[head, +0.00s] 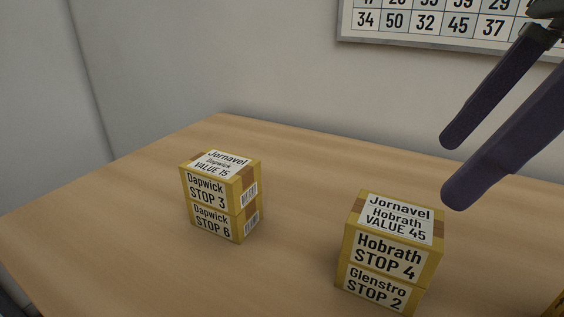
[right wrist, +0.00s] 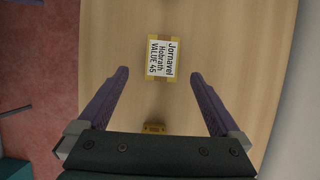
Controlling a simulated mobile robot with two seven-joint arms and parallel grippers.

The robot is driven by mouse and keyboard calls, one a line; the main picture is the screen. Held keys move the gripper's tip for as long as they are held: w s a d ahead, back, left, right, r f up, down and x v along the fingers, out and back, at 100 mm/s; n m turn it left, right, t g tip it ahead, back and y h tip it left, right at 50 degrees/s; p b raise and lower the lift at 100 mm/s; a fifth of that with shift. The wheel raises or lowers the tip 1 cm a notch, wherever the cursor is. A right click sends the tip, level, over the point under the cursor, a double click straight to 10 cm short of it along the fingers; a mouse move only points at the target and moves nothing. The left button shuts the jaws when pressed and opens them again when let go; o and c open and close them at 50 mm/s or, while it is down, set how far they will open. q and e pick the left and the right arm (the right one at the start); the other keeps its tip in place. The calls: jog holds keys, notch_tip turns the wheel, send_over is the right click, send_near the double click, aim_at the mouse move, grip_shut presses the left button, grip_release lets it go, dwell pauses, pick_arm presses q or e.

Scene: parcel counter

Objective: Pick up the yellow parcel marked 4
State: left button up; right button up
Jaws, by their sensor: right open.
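The yellow parcel marked STOP 4 (head: 388,247), labelled Hobrath, sits on top of a parcel marked STOP 2 (head: 375,287) on the counter. Its top label reads Jornavel, Hobrath, VALUE 45. In the right wrist view the top of this parcel (right wrist: 161,58) lies ahead of the fingertips, between their lines. My right gripper (head: 449,167) is open and empty, above and to the right of the stack, apart from it. Its two dark purple fingers also show in the right wrist view (right wrist: 160,75). My left gripper is not in view.
Another stack, a parcel marked STOP 3 (head: 211,187) on one marked STOP 6 (head: 213,218), stands to the left. A yellow parcel (head: 556,305) is cut off at the lower right edge. The wooden counter (head: 290,170) is clear between the stacks. A number board (head: 450,22) hangs behind.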

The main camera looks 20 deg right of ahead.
aim_at(399, 217)
jog(key=x, duration=0.3)
jog(key=shift+d+f, duration=0.1)
jog(key=shift+f, duration=0.3)
jog(key=x, duration=0.6)
jog(key=shift+w, duration=0.15)
jog(key=c, duration=1.4)
jog(key=shift+c, duration=0.4)
jog(key=shift+r, duration=0.15)
